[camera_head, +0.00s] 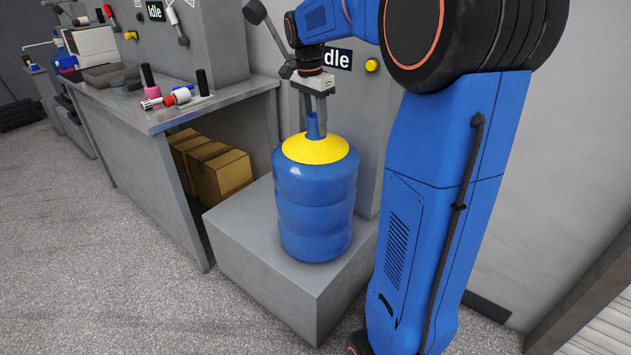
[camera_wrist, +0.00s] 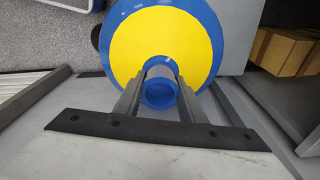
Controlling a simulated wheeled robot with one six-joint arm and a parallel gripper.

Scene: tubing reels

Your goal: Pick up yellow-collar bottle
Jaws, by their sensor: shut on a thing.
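The yellow-collar bottle (camera_head: 315,200) is a large blue ribbed jug with a yellow cone collar and a narrow blue neck. It stands upright on a grey block (camera_head: 262,275). My gripper (camera_head: 315,125) comes down from above and is shut on the bottle's neck. In the wrist view, the two fingers of my gripper (camera_wrist: 160,100) lie on either side of the blue neck, above the yellow collar (camera_wrist: 130,50) of the bottle. The bottle's base appears to rest on the block.
A metal workbench (camera_head: 150,110) with small tools stands left of the block. Cardboard boxes (camera_head: 210,165) sit under it. A grey machine with an "Idle" sign (camera_head: 337,58) and a yellow button (camera_head: 372,65) is behind the bottle. Open floor (camera_head: 100,260) lies at the front left.

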